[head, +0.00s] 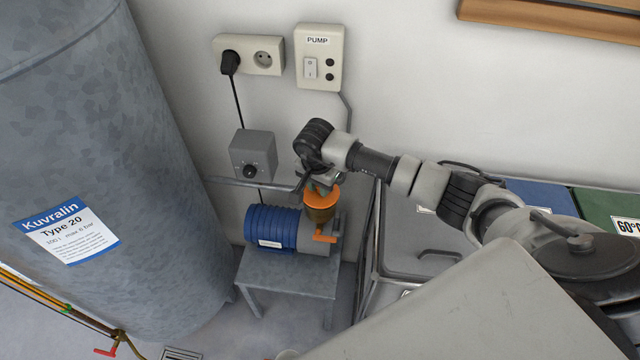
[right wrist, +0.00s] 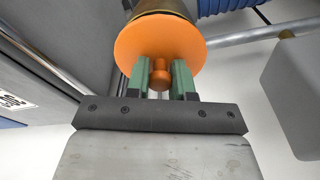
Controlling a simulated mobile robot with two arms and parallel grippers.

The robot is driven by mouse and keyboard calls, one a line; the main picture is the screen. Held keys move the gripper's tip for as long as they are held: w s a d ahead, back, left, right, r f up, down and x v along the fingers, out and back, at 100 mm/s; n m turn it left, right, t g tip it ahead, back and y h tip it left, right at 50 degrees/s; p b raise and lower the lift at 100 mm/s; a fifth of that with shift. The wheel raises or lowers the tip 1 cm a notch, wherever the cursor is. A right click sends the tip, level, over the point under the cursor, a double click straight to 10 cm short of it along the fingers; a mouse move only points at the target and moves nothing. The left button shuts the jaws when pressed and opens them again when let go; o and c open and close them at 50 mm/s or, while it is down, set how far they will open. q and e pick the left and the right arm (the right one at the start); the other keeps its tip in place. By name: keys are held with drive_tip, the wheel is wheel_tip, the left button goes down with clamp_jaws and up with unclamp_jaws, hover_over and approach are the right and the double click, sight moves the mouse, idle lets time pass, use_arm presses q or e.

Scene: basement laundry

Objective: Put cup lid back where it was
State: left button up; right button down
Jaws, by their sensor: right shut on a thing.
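The cup lid (head: 323,192) is an orange disc with a small knob, at the top of the amber cup (head: 320,212) on the blue pump (head: 272,228). My right gripper (head: 321,186) is above it, pointing down. In the right wrist view, the green fingers of my right gripper (right wrist: 161,78) are shut on the knob of the lid (right wrist: 160,48). Part of the cup (right wrist: 165,8) shows right behind the disc. The lid looks level and in line with the cup; I cannot tell whether it rests on the rim. My left gripper is not in view.
The pump sits on a small grey stand (head: 290,270). A large grey tank (head: 100,170) stands at the left. A grey control box (head: 252,155) and the pump switch (head: 319,58) are on the wall. An orange valve handle (head: 325,238) is just below the cup.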

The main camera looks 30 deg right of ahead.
sight(318, 196)
drive_tip(key=c, duration=1)
unclamp_jaws()
drive_tip(key=shift+r+p, duration=0.35)
drive_tip(key=shift+p, duration=0.1)
drive_tip(key=shift+r+p, duration=0.6)
drive_tip(key=r, duration=0.3)
drive_tip(key=r+b, duration=0.1)
drive_tip(key=r, duration=0.3)
drive_tip(key=a+r, duration=0.1)
drive_tip(key=r, duration=0.3)
drive_tip(key=shift+s+a+r+b, duration=0.1)
drive_tip(key=shift+s+b, duration=0.2)
drive_tip(key=shift+s, duration=0.1)
